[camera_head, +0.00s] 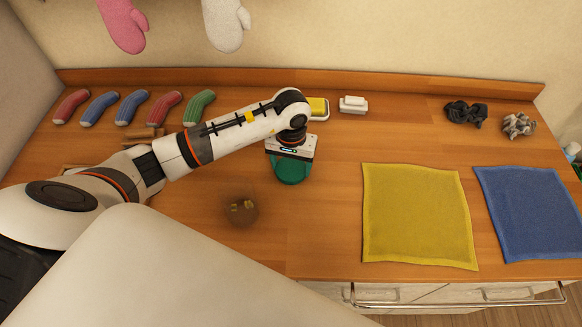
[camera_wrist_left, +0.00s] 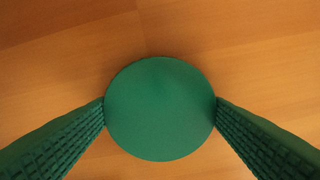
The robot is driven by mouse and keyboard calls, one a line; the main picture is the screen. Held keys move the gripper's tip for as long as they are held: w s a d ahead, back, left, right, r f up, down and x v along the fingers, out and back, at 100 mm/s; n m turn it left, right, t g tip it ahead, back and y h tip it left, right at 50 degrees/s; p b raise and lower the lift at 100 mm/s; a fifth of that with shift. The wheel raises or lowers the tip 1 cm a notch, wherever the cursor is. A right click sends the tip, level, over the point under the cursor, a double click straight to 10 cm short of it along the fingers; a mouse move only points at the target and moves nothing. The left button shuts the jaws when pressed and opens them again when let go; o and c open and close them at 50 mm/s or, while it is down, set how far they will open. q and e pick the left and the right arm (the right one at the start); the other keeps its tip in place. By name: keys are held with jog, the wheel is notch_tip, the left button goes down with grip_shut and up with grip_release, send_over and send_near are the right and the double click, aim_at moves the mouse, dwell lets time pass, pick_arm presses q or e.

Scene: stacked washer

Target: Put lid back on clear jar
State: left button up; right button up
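A round green lid (camera_head: 291,172) is under my left gripper, near the middle of the wooden counter. In the left wrist view the lid (camera_wrist_left: 160,108) fills the space between the two ridged green fingers of my left gripper (camera_wrist_left: 160,100), and both fingertips meet its rim. Whether the lid rests on the counter or is just above it, I cannot tell. The clear jar (camera_head: 241,211) stands to the lower left of the lid, uncovered, with small yellowish pieces inside. My right gripper is not in view.
A yellow cloth (camera_head: 417,215) and a blue cloth (camera_head: 532,212) lie to the right. A yellow sponge on a dish (camera_head: 318,107) and a white brush (camera_head: 353,104) are behind the gripper. Dark crumpled socks (camera_head: 466,113) lie at back right.

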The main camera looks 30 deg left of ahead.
aim_at(291, 168)
pick_arm(q)
jog(key=shift+c, duration=1.1)
notch_tip(291, 168, up, 10)
jog(key=b, duration=0.2)
jog(key=shift+b, duration=0.35)
